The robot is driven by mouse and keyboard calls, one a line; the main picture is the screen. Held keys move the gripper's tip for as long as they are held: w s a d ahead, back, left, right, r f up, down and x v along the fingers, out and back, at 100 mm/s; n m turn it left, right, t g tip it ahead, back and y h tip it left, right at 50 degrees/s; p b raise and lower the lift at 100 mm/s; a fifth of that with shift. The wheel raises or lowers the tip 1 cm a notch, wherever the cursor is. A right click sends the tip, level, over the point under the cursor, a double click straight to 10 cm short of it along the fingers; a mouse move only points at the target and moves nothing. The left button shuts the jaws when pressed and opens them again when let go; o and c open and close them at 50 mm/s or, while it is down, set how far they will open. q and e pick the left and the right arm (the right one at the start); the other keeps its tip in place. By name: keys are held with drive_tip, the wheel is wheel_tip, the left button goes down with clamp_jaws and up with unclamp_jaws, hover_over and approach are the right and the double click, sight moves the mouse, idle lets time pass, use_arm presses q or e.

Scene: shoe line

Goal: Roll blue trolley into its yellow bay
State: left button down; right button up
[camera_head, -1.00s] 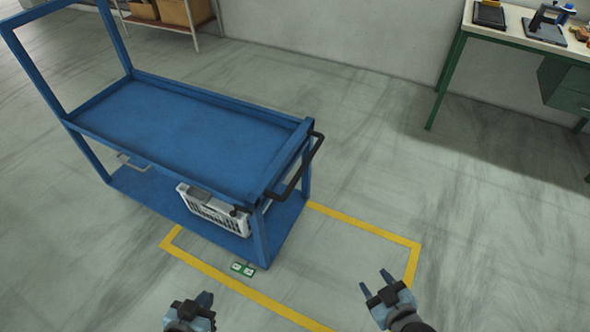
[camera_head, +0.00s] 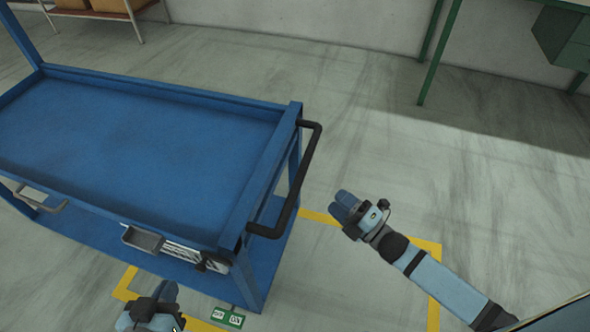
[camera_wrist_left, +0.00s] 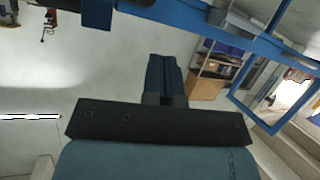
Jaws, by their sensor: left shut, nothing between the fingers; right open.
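The blue trolley (camera_head: 150,140) stands at the left of the head view, with a black handle (camera_head: 300,180) on its right end. Its right end stands over the far left part of the yellow bay outline (camera_head: 433,285). My left gripper (camera_head: 158,297) is shut and empty, low in front of the trolley's near side. In the left wrist view its fingers (camera_wrist_left: 164,78) are together, with a blue trolley rail (camera_wrist_left: 200,25) above. My right gripper (camera_head: 345,205) is open and empty, to the right of the handle and apart from it.
A green marker plate (camera_head: 228,317) lies on the floor at the bay's near line. A green-legged bench (camera_head: 432,55) stands at the back right and a shelf rack (camera_head: 100,10) at the back left. Floor right of the trolley is clear.

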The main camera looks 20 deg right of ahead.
sight(301, 172)
use_arm(q)
drive_tip(key=shift+w+d+r+t+h+b, duration=0.25)
drive_tip(key=shift+d+r+t+b, duration=0.1)
drive_tip(key=shift+r, duration=0.25)
drive_tip(key=shift+w+d+r+t+h+b, duration=0.2)
drive_tip(key=shift+d+r+t+b, duration=0.1)
drive_tip(key=shift+r, duration=0.35)
drive_tip(key=shift+w+d+r+t+h+b, duration=0.25)
drive_tip(key=shift+r+t, duration=0.1)
drive_tip(key=shift+r, duration=0.25)
use_arm(e)
drive_tip(key=shift+x, duration=6.4)
drive_tip(key=shift+s+r, duration=0.1)
drive_tip(key=shift+c, duration=0.3)
use_arm(q)
drive_tip(key=shift+s+f, duration=0.1)
use_arm(e)
clamp_jaws()
